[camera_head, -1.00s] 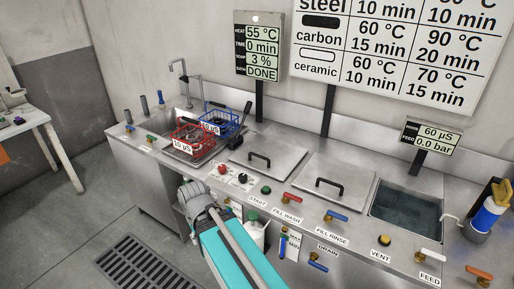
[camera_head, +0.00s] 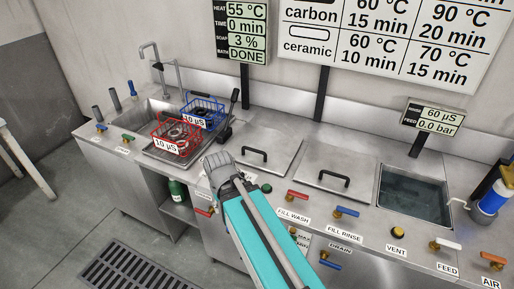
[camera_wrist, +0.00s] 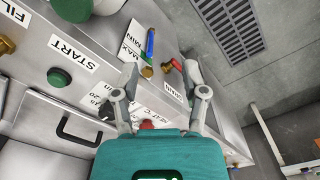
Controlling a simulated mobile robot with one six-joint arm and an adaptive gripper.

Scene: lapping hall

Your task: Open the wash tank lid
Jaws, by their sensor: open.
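The wash tank lid (camera_head: 278,143) is a flat steel plate left of centre on the counter, with a black bar handle (camera_head: 254,154). It lies shut and level. In the wrist view the same lid (camera_wrist: 30,120) and its handle (camera_wrist: 70,128) show at lower left, beside the green START button (camera_wrist: 60,78). My gripper (camera_wrist: 160,72) is open and empty, over the counter's front controls, apart from the handle. In the head view my wrist is in front of the lid's left front corner, and the fingers cannot be made out there.
A second lid (camera_head: 345,166) lies right of it, then an open water-filled basin (camera_head: 415,196). Red (camera_head: 173,133) and blue (camera_head: 203,110) baskets stand at the left sink. Valves and labels line the front edge. The display (camera_head: 240,27) reads DONE.

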